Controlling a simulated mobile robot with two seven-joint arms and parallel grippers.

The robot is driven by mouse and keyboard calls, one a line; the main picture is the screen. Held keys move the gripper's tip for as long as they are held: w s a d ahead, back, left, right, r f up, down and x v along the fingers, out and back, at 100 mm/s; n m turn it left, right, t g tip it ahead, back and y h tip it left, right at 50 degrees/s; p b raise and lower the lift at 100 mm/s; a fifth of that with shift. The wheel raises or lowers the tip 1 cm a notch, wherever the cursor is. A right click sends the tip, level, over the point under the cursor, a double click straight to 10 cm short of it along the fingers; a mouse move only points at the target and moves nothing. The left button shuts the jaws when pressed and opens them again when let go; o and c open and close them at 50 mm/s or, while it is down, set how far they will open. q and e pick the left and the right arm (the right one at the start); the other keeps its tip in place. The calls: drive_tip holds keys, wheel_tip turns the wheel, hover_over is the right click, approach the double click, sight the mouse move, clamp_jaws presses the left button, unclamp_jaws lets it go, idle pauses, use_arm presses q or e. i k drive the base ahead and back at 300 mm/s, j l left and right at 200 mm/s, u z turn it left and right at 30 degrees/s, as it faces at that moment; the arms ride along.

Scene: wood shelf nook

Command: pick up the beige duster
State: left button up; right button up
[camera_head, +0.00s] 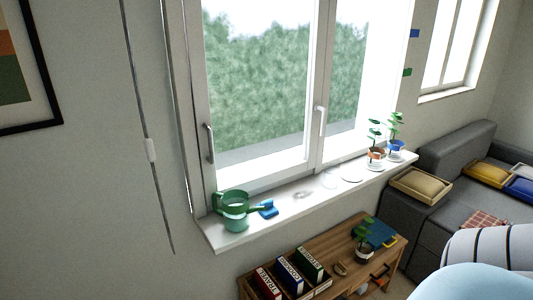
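I cannot make out a beige duster for certain. A small tan object (341,268) lies on the wooden bench (318,256) below the window, too small to identify. A small pale greyish item (302,195) lies on the white window sill (290,212), also unclear. A blue brush-like item (267,209) lies on the sill beside the green watering can (234,211). Neither of my grippers is in view.
Plates (350,171) and two potted plants (376,154) stand along the sill's right part. The bench holds a box of books (291,279), a potted plant (364,249) and a blue folder (381,234). A grey sofa (450,150) with trays stands right.

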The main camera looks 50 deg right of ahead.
sight(341, 268)
drive_tip(key=z, duration=2.15)
